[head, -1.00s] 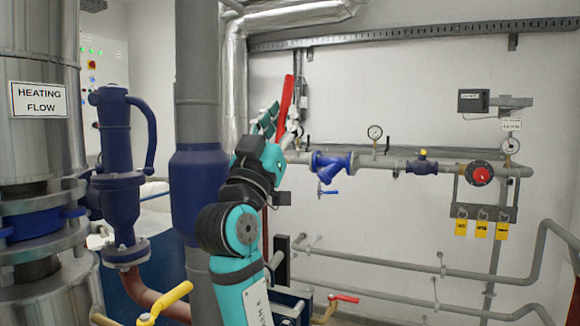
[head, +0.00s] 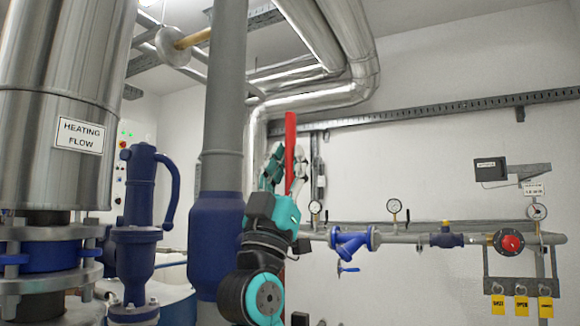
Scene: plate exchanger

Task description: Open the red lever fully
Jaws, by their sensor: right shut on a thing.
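The red lever (head: 290,132) is a long flat handle that stands nearly upright in front of the back wall, left of the middle of the head view. My right gripper (head: 286,170) reaches up to it from below, with its fingers on both sides of the lever. It is shut on the lever, whose upper end sticks out above the fingers. The lower part of the lever and its pivot are hidden behind my right gripper and arm. My left gripper is not in view.
A grey vertical pipe with a blue section (head: 216,232) stands close left of my right arm. A blue valve (head: 352,242) and gauges (head: 394,206) sit on the wall pipe to the right. A steel tank (head: 62,125) fills the left side.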

